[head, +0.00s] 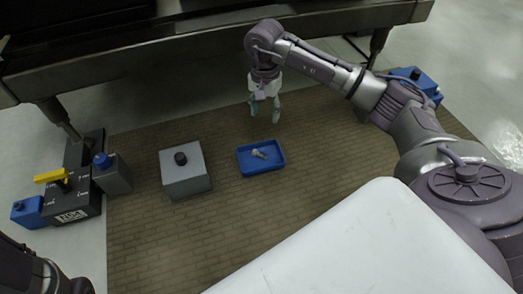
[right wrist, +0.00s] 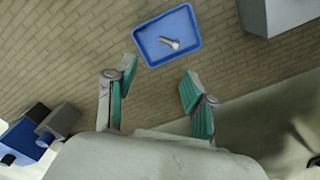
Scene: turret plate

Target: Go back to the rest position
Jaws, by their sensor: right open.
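My right gripper (head: 264,107) hangs in the upper middle of the head view, beyond the blue tray (head: 262,169). It is open and empty, and its two teal-padded fingers (right wrist: 158,92) stand apart in the right wrist view. The blue tray also shows ahead of the fingers in the right wrist view (right wrist: 148,53). A small light metal part (head: 259,154) lies in the tray, apart from the gripper. My left arm shows only as a dark piece at the lower left of the head view, and its gripper is out of view.
A grey box with a black knob (head: 183,183) stands left of the tray. At the far left are a black unit with a yellow handle (head: 58,180) and blue and grey blocks. A dark beam (head: 190,52) crosses the back. Brown brick-patterned flooring (head: 235,225) is clear in front.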

